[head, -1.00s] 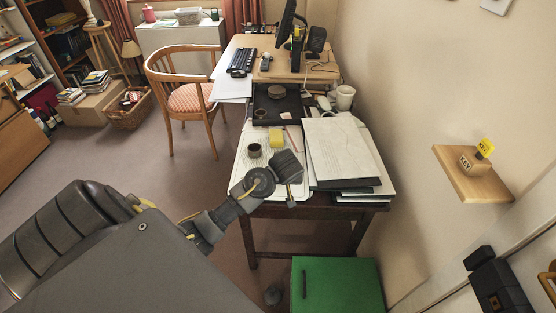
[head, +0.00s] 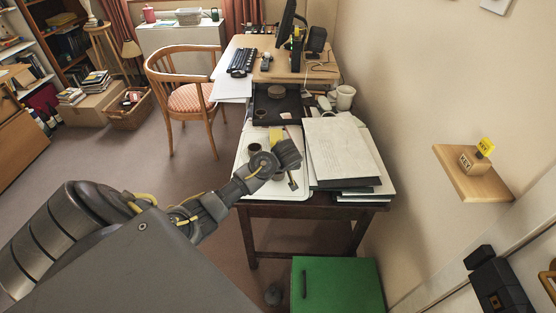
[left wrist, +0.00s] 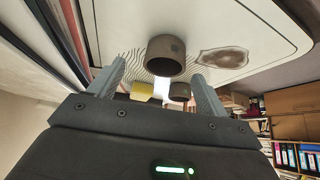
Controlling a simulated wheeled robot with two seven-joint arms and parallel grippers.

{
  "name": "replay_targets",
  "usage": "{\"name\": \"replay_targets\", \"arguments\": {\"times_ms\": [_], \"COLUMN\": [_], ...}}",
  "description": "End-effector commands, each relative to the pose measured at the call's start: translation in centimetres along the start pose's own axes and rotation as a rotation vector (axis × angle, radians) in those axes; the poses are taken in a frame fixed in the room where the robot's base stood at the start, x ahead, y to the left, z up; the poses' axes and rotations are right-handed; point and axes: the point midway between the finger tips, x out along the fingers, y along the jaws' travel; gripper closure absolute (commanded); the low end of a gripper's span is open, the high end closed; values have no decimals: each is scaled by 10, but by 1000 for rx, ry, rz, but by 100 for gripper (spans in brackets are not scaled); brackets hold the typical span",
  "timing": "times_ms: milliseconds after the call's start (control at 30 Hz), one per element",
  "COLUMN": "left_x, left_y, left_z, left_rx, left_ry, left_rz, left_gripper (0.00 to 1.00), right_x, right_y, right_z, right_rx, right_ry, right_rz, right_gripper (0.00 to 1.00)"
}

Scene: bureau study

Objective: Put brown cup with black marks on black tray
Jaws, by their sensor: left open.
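My left gripper (head: 288,172) is open over the near part of the white patterned board on the desk. In the left wrist view, its two fingers (left wrist: 158,72) frame a brown-grey cup (left wrist: 165,55) standing on the board ahead; I cannot tell how close it is, and no black marks are clear on it. That cup is hidden behind my gripper in the head view. A second dark cup (head: 254,149) stands further back on the board, left of a yellow block (head: 276,135). The black tray (head: 290,110) lies behind the board. My right gripper is not in view.
The black tray holds a round dark object (head: 275,90) and a small dark cup (head: 260,114) at its left. A stack of papers (head: 342,150) borders the board on the right. A white mug (head: 345,96) stands behind it. A green cabinet (head: 337,285) is below.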

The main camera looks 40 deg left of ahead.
Motion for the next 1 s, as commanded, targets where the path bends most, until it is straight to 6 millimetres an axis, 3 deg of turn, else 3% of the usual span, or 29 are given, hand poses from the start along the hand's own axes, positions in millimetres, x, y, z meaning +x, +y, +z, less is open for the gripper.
{"name": "replay_targets", "arguments": {"times_ms": [300, 633, 1000], "left_x": [43, 49, 49], "left_y": [-6, -6, -6], "left_z": [-4, -4, -4], "left_rx": [0, -1, -1], "left_ry": [0, 0, 0], "left_rz": [-3, -1, -1], "left_gripper": [23, 24, 72], "right_x": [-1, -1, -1], "right_y": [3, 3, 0], "right_z": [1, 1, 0], "right_rx": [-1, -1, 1], "right_ry": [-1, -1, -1], "right_rz": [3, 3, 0], "right_gripper": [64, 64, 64]}}
